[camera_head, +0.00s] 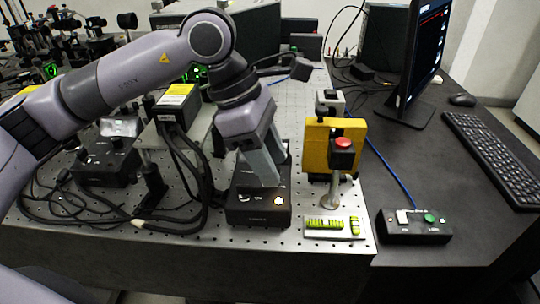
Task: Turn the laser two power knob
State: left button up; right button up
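A black control box (258,212) with a lit orange button and white markings stands near the front edge of the perforated bench. Its label is too small to read, so I cannot tell if it is the laser two box. My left gripper (275,172) points down over this box, its grey fingers in front of the box's rear part. The fingers hide any knob there, and I cannot tell whether they touch it or how far apart they are. My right gripper is out of view.
A yellow mount (318,148) with a red button stands right of the box. A plate with green-yellow levels (325,226) lies in front of it. A switch box with a green button (414,227), a monitor (421,50) and a keyboard (495,152) are on the dark table. Loose cables (185,190) run left.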

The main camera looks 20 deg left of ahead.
pick_arm(q)
jog(key=v, duration=0.7)
jog(key=shift+r, duration=0.1)
